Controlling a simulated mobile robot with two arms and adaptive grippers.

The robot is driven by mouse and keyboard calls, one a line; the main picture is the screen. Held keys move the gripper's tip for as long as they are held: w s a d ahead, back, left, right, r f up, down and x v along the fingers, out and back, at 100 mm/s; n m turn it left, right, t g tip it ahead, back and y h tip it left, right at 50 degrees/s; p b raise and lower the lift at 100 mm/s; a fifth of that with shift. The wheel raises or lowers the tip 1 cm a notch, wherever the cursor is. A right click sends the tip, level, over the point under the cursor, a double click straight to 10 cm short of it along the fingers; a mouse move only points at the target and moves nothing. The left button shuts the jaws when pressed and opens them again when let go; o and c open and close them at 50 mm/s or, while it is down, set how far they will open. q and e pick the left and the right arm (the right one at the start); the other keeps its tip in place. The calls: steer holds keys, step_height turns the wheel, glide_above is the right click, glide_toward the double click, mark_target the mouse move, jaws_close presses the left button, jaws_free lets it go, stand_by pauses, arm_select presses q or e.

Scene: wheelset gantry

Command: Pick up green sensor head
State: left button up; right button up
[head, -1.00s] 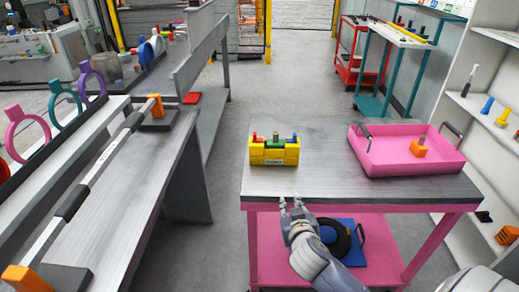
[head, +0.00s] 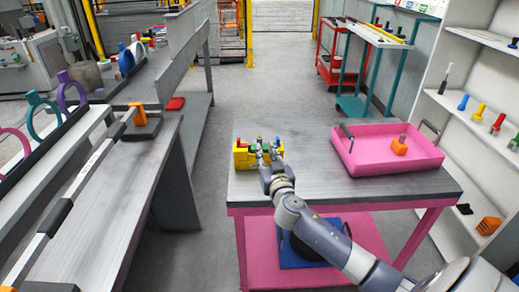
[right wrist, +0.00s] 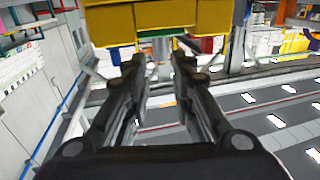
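A yellow block holder (head: 241,158) stands at the left end of the grey-topped table, with small coloured heads on top. A green head (head: 259,141) shows on it, partly hidden and small. My right gripper (head: 270,160) is at the holder's front right side, its fingers pointing at it. In the right wrist view the fingers (right wrist: 159,62) are apart, just below the yellow holder (right wrist: 160,18) in the picture. A green strip (right wrist: 158,33) shows at the holder's edge, between the fingertips. Contact cannot be told. My left gripper is out of view.
A pink tray (head: 385,166) with an orange-based part (head: 399,147) stands at the right of the table (head: 330,190). Bare tabletop lies between tray and holder. White shelves (head: 465,115) stand at the right, a long bench (head: 105,215) at the left.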

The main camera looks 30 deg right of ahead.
mark_target(260, 140)
steer(key=shift+p+x, duration=0.3)
steer(key=shift+x, duration=0.55)
steer(key=p+x, duration=0.1)
steer(key=x, duration=0.2)
steer(key=shift+w+r, duration=0.15)
steer(key=shift+r, duration=0.05)
steer(key=shift+w+d+f, duration=0.1)
steer(key=shift+w+d, duration=0.05)
steer(key=shift+w, duration=0.3)
jaws_close()
